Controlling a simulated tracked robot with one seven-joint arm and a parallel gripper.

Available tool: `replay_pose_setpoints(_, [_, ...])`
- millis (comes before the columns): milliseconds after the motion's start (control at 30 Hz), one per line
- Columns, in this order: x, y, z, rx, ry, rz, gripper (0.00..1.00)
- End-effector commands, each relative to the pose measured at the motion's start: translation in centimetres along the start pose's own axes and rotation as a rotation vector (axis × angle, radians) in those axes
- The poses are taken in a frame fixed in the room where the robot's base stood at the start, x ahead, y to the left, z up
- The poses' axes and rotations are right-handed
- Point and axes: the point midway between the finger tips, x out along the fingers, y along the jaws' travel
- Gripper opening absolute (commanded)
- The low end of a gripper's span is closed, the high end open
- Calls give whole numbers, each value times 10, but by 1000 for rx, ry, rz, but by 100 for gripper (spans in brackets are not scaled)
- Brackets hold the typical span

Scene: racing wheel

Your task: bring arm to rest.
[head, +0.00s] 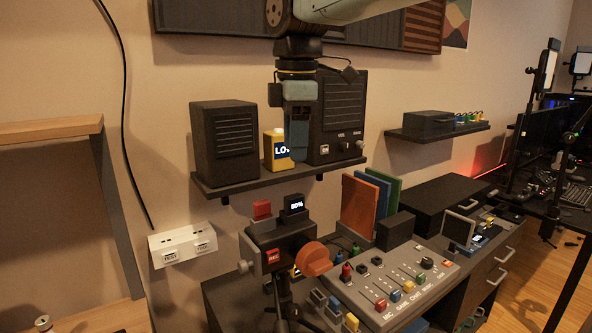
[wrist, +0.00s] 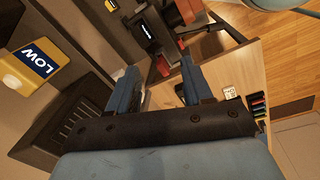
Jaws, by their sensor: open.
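My gripper (head: 298,140) hangs from the arm at the top middle of the head view, in front of the wall shelf with the speakers. In the wrist view my gripper (wrist: 160,90) shows two blue fingers spread apart with nothing between them. The wrist and upper gripper are dark and blue-grey; the arm link above runs off the top edge.
A shelf (head: 270,180) holds a left speaker (head: 224,143), a yellow bottle (head: 277,150) marked LOW and a right speaker (head: 343,105). Below stand a camera-like device (head: 283,250) with a red tab and a control panel (head: 390,283). A wall outlet (head: 181,246) is at left.

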Motion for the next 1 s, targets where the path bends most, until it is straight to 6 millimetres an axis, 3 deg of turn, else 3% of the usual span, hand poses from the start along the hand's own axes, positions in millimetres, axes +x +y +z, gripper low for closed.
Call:
replay_pose_setpoints(100, [7,-14,34,200,1,46,50])
replay_pose_setpoints(500, [40,-72,130,863,55,194,50])
replay_pose_setpoints(800, [75,-126,186,1349,146,299,50])
replay_pose_setpoints(1000, [99,-158,210,1616,219,351,50])
